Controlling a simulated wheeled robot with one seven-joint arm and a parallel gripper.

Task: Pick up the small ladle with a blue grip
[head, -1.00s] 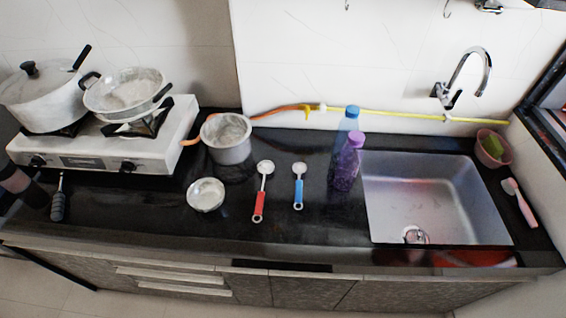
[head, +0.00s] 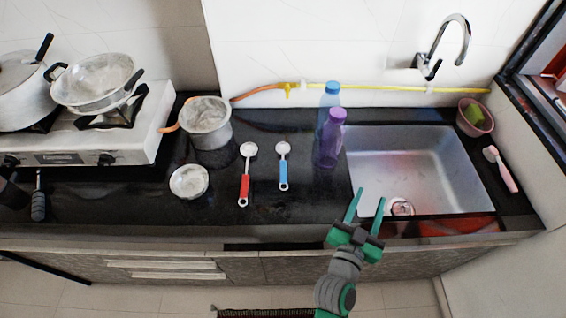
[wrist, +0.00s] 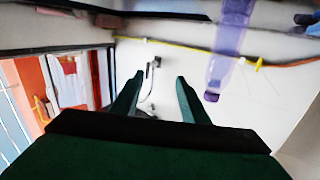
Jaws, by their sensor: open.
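The small ladle with a blue grip (head: 283,168) lies on the black counter (head: 305,205), its bowl toward the wall and its blue handle toward the front edge. A similar ladle with a red grip (head: 245,180) lies to its left. My gripper (head: 367,206) is open and empty, at the front edge of the sink, to the right of the blue ladle and apart from it. In the wrist view its two green fingers (wrist: 158,85) are spread with nothing between them. The ladle does not show in the wrist view.
A purple-capped bottle (head: 330,142) and a blue-capped bottle (head: 329,96) stand between the blue ladle and the sink (head: 400,165). A metal bowl (head: 189,182) and a pot (head: 207,125) stand left of the ladles. The counter in front of the blue ladle is clear.

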